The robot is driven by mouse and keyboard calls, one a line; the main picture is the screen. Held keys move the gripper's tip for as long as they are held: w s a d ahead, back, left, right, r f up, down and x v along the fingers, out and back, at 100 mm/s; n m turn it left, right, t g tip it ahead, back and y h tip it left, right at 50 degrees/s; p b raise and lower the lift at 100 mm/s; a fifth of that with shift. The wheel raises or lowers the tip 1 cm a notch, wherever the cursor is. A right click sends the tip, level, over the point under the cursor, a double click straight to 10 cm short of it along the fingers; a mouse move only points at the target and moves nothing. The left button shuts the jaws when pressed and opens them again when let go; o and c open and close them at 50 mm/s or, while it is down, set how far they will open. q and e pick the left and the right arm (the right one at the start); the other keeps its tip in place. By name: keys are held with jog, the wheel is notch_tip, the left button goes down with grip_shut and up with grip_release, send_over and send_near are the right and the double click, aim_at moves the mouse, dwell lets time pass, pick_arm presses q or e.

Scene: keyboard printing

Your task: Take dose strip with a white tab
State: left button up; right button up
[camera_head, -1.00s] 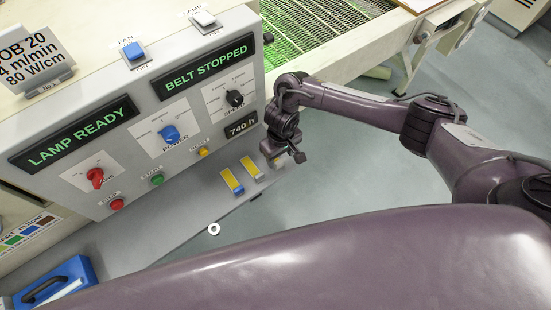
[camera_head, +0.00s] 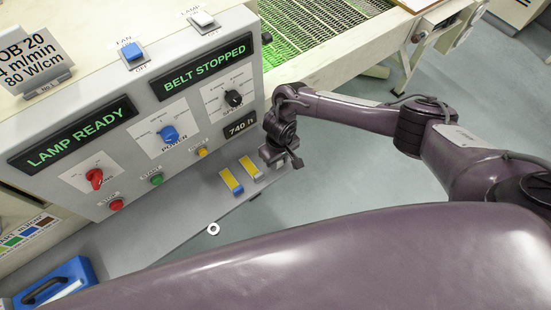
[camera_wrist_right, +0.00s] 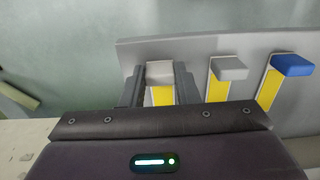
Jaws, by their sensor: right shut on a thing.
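A yellow dose strip with a whitish tab (camera_wrist_right: 160,72) lies between the fingers of my right gripper (camera_wrist_right: 158,86) in the wrist view. The gripper is shut on it at the shelf's edge. In the head view the right gripper (camera_head: 277,160) points down at the shelf's right end and hides that strip. A strip with a grey tab (camera_wrist_right: 228,70) is beside it, also in the head view (camera_head: 251,167). A strip with a blue tab (camera_wrist_right: 291,65) lies beyond that, also in the head view (camera_head: 231,182). My left gripper is out of view.
The grey shelf (camera_head: 180,228) runs below the control panel (camera_head: 130,185) with its knobs and buttons. A white ring (camera_head: 213,229) lies on the shelf's front edge. A blue case (camera_head: 55,285) stands at the lower left. A green-lit conveyor (camera_head: 315,35) is behind.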

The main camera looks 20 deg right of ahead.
notch_tip(320, 180, up, 8)
jog(key=shift+w+r+p, duration=0.15)
jog(key=shift+r+p, duration=0.05)
jog(key=shift+p, duration=0.15)
notch_tip(320, 180, up, 12)
jog(key=p, duration=0.4)
jog(key=shift+f+p, duration=0.15)
jog(key=shift+p, duration=0.25)
